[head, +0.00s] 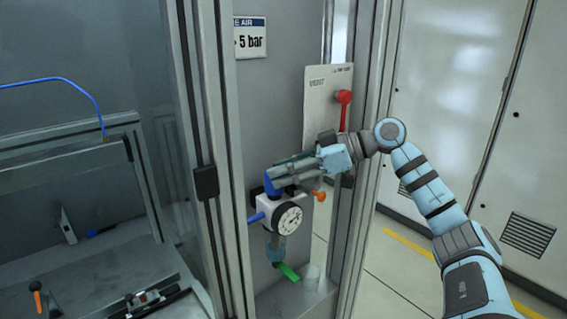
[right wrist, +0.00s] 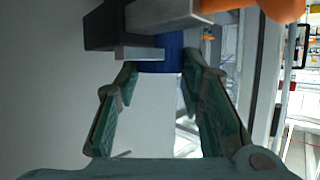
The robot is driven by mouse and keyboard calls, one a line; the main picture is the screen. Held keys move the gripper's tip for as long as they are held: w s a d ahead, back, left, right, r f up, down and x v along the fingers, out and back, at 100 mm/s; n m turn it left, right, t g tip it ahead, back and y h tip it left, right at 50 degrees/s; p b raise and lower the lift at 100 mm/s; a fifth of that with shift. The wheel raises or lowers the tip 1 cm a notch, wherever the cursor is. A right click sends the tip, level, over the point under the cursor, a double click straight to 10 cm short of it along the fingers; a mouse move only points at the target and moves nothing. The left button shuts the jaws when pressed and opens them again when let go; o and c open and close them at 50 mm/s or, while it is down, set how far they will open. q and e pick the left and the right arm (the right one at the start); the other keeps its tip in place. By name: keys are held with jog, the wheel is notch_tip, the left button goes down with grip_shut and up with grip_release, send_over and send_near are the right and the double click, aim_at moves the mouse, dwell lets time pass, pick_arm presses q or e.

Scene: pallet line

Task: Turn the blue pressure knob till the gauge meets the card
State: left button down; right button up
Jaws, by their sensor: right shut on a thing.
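The blue pressure knob (head: 271,184) sits on top of the white regulator body, partly hidden by my right gripper (head: 281,177). My right gripper is shut on the knob from the right side. In the right wrist view, the blue knob (right wrist: 161,63) shows between the fingertips (right wrist: 160,76). The round white gauge (head: 288,220) faces forward below the knob; its needle is too small to read surely. The card (head: 250,38) is fixed high on the grey panel and reads 5 bar. My left gripper is not in view.
A white plate (head: 318,96) with a red handle (head: 344,97) stands above my right gripper. An orange part (head: 319,195) sticks out right of the regulator, and a green handle (head: 288,271) hangs below it. A frame post (head: 203,150) stands to the left.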

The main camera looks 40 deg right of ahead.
dwell(0.4)
jog(key=o, duration=1.1)
jog(key=shift+w+a, duration=0.1)
jog(key=shift+o, duration=0.2)
notch_tip(320, 180, up, 10)
jog(key=shift+f, duration=0.1)
